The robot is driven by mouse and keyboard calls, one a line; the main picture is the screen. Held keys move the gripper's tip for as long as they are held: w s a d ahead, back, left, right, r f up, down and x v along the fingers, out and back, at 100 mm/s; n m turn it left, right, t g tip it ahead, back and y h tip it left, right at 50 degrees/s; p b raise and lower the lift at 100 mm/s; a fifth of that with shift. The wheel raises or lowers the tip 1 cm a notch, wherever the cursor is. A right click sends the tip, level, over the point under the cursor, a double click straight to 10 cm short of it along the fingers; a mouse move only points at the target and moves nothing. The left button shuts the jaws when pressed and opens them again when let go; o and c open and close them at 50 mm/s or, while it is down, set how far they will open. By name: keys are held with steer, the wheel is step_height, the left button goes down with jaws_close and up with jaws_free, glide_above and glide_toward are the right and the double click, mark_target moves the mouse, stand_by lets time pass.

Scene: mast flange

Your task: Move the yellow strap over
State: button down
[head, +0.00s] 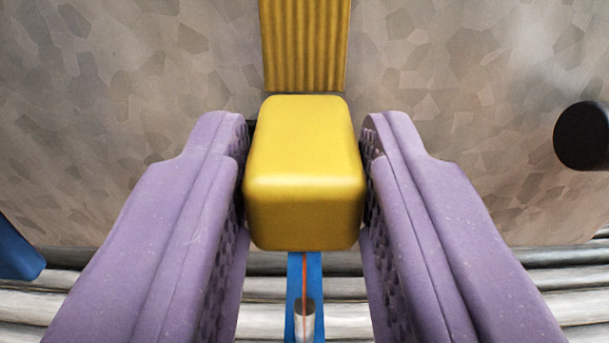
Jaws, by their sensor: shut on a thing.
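A yellow block (304,180) with rounded edges sits between the two purple fingers of my gripper (305,165). The fingers are shut on its left and right sides. Behind the block, a ribbed yellow strip (305,42), which looks like the yellow strap, runs up to the top edge of the head view. Only its lower part shows. I cannot tell whether the block and the strip are joined, since the block's far side is hidden.
A grey-brown mottled surface (460,110) fills the background. A black round knob (584,136) stands out at the right. A blue piece (18,250) shows at the left edge. A blue bar (314,275) with an orange line lies below the block, over grey ridged bands (560,279).

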step_height(320, 180, up, 5)
steer(key=shift+r+p, duration=0.15)
steer(key=shift+p, duration=0.2)
steer(key=c, duration=0.9)
jaws_free()
steer(key=shift+o, duration=0.3)
steer(key=s+b, duration=0.1)
steer(key=s, duration=0.6)
steer(key=shift+s, duration=0.4)
